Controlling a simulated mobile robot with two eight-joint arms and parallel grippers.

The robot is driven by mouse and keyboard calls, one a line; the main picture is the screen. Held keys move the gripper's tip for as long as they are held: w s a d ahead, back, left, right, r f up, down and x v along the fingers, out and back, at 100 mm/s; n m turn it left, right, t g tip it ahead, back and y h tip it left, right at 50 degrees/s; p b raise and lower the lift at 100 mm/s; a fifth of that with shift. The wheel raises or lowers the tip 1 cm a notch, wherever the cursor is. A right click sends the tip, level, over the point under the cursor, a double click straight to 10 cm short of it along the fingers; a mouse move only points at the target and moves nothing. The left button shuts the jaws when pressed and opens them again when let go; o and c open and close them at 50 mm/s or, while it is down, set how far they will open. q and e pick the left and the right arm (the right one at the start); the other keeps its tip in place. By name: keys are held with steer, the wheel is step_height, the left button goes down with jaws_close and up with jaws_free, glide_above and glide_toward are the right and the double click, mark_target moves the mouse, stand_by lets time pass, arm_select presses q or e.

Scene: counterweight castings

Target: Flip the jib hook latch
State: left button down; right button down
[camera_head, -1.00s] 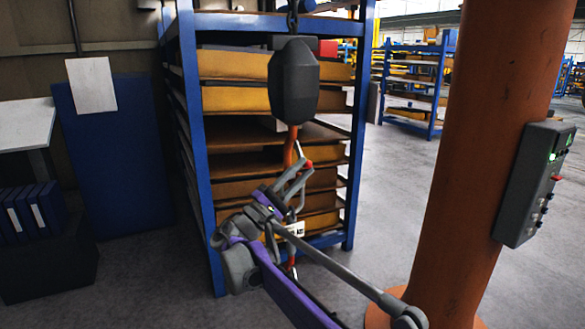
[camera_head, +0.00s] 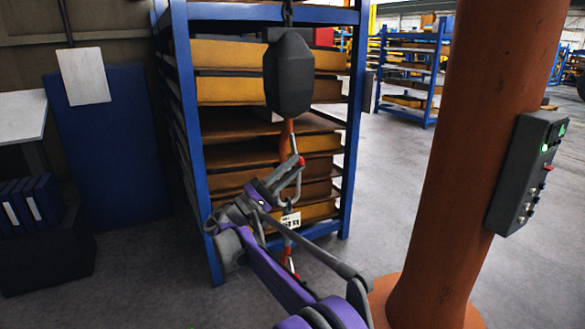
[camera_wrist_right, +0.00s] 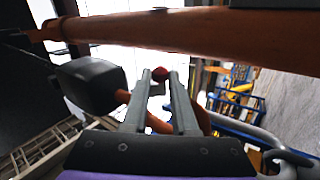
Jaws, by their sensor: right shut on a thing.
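The jib hook (camera_head: 286,145) hangs below a dark block (camera_head: 289,75), with its orange shank in front of the shelving. The latch's red tip (camera_head: 301,161) shows at the end of my right gripper (camera_head: 294,167). In the right wrist view the red tip (camera_wrist_right: 160,73) sits between the two grey fingertips, and my right gripper is shut on it. The orange hook body (camera_wrist_right: 203,118) passes behind the fingers there. My fingers and wrist hide part of the hook's lower curve in the head view. My left gripper is not in view.
A white tag (camera_head: 291,221) and a red fitting (camera_head: 290,263) hang below the hook. An orange column (camera_head: 455,150) with a grey control box (camera_head: 528,172) stands close on the right. A blue shelf rack (camera_head: 352,140) stands behind. Free floor lies beyond the column.

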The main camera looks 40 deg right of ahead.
steer(key=c, duration=1)
jaws_free()
steer(key=shift+f, duration=0.1)
